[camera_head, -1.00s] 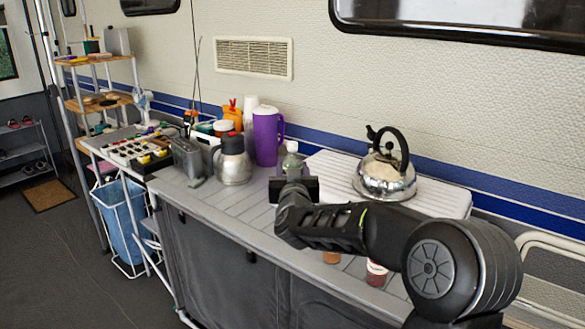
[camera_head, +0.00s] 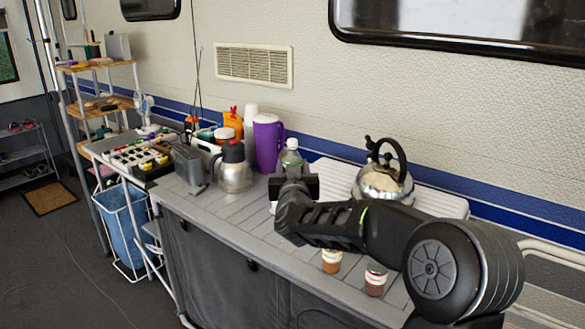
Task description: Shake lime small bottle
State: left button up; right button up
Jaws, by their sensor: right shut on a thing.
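The small bottle (camera_head: 290,157) is clear with a pale greenish tint and has a whitish cap. It stands upright just behind my right gripper (camera_head: 291,176), near the middle of the camera_head view. My right gripper is shut on it. The gripper's body hides the lower part of the bottle and the fingertips. I cannot tell how far its base is from the counter (camera_head: 228,218). My left gripper is not in view.
A steel kettle (camera_head: 384,184) stands on a white ribbed tray (camera_head: 440,199) to the right. A purple jug (camera_head: 267,143) and a steel flask (camera_head: 234,167) stand left of the bottle. Two small jars (camera_head: 331,261) (camera_head: 375,279) stand near the counter's front edge, below my forearm.

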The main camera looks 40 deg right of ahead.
notch_tip(320, 180, down, 5)
jog(key=b, duration=0.4)
jog(key=shift+f, duration=0.1)
jog(key=shift+r, duration=0.2)
